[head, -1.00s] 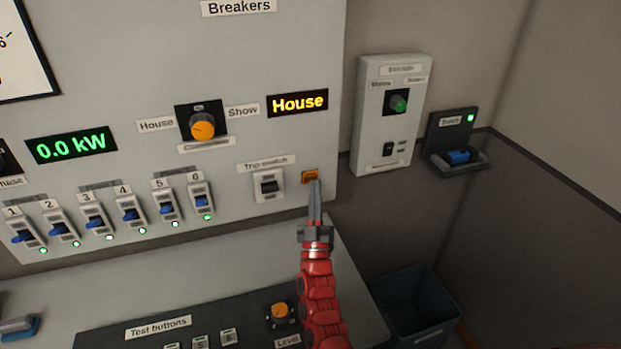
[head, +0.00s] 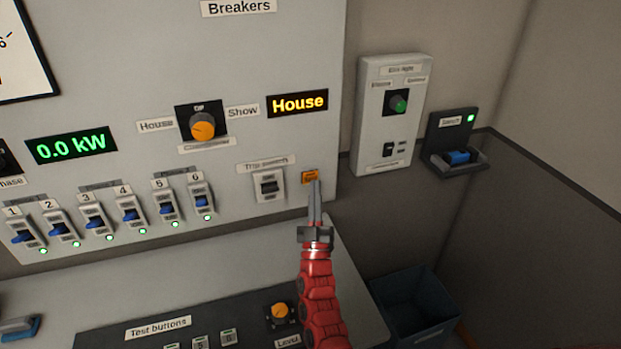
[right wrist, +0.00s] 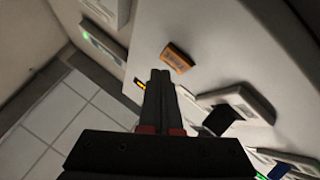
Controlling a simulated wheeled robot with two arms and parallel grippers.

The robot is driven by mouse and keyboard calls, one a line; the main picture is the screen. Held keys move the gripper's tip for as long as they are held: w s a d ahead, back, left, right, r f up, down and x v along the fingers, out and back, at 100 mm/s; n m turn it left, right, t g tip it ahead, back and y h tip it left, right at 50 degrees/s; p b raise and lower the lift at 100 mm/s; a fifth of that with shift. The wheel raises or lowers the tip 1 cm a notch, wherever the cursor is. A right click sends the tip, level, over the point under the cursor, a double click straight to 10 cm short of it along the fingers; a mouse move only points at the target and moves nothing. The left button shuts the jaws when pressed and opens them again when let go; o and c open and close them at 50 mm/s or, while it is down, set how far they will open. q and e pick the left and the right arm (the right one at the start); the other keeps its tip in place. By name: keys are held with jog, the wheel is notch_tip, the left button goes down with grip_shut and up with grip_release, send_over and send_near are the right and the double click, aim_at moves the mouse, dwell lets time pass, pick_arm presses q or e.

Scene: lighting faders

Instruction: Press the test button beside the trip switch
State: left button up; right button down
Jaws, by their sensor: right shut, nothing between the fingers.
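The orange test button (head: 310,177) is on the grey panel, just right of the trip switch (head: 269,186). The switch is a dark rocker in a white frame under a label. My right gripper (head: 315,184) is shut and empty, its fingertips just below the button and overlapping its lower edge in the head view. In the right wrist view the shut fingertips (right wrist: 161,74) point toward the orange button (right wrist: 177,58), with a small gap in the picture between them. I cannot tell whether they touch. My left gripper is not in view.
Several blue breaker switches (head: 129,215) line the panel to the left. An orange selector knob (head: 202,126) sits above. A white box with a green knob (head: 398,102) and a dark holder (head: 458,157) are on the wall to the right. A dark bin (head: 420,305) stands below.

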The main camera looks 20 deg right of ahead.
jog(key=shift+w, duration=0.15)
dwell(0.5)
jog(key=shift+w+b, duration=0.3)
jog(key=shift+w, duration=0.3)
dwell(0.5)
jog(key=shift+s, duration=0.75)
jog(key=s+p, duration=0.1)
jog(key=s, duration=0.4)
jog(key=shift+d, duration=0.1)
dwell(0.4)
dwell(0.4)
